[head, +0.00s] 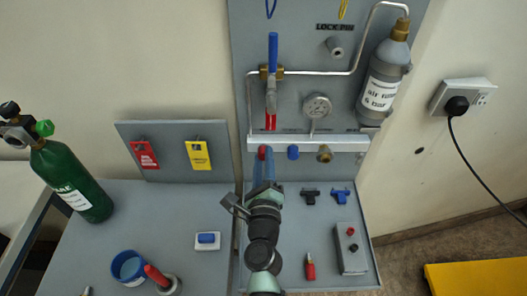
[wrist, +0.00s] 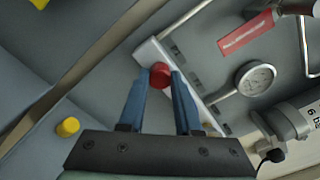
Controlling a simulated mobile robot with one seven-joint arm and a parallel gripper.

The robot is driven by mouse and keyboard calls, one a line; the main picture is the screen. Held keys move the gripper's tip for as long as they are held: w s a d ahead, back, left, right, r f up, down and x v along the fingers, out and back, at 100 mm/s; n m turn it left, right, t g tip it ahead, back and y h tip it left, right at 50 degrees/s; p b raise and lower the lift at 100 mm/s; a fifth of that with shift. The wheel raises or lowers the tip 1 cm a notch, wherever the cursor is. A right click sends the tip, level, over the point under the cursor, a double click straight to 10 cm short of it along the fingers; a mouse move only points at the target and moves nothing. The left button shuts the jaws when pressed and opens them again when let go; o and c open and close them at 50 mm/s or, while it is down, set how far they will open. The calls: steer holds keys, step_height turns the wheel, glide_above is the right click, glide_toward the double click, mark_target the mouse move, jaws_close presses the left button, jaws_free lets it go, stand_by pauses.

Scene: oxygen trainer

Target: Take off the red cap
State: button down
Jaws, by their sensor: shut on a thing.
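The red cap (wrist: 160,75) sits at the white rail (wrist: 150,50) in the wrist view, between the tips of my gripper's two blue fingers. My gripper (wrist: 159,85) is shut on the cap. In the head view the cap (head: 262,151) shows at the left part of the rail (head: 335,143), just beyond the tips of my gripper (head: 263,165). Whether the cap is still seated on its port cannot be told.
A blue cap (head: 293,152) and a brass fitting (head: 325,153) are on the rail to the right. Above are a blue-handled valve (head: 272,55), a gauge (head: 317,105) and a grey bottle (head: 383,85). A grey box (head: 350,249) stands lower right.

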steer(key=shift+n, duration=0.4)
steer(key=n, duration=0.3)
steer(key=n, duration=0.3)
steer(key=shift+n, duration=0.3)
steer(key=shift+n, duration=1.7)
